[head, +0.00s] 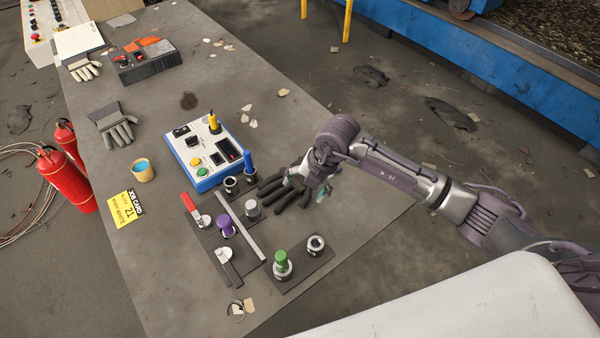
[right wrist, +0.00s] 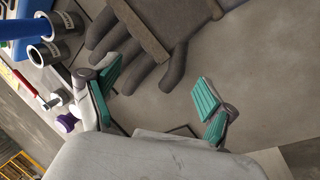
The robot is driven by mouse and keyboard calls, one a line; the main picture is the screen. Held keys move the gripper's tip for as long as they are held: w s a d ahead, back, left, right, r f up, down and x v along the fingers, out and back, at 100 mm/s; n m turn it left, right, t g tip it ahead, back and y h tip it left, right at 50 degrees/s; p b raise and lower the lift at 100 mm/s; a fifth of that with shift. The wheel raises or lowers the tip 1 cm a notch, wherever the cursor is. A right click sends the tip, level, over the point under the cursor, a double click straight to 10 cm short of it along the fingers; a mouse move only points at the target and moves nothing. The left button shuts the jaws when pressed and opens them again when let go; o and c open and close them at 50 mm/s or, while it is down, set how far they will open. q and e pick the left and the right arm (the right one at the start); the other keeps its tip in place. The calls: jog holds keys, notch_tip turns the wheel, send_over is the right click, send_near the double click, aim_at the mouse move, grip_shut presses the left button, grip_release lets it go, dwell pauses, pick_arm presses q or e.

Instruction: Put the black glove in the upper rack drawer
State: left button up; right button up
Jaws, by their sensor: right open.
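The black glove (head: 272,189) lies flat on the grey table, to the right of the blue and white control box. My right gripper (head: 308,188) is over the glove and hides part of it. I cannot tell the exact height above the glove. No rack drawer is in view, nor is my left gripper.
The control box (head: 208,152) and coloured-handled parts, such as the green one (head: 281,262), stand close left and below the glove. Two other gloves (head: 114,124) (head: 85,69) lie further left. Red extinguishers (head: 68,180) stand beyond the table edge.

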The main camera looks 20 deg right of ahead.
jog(key=shift+x, duration=1)
jog(key=c, duration=1.4)
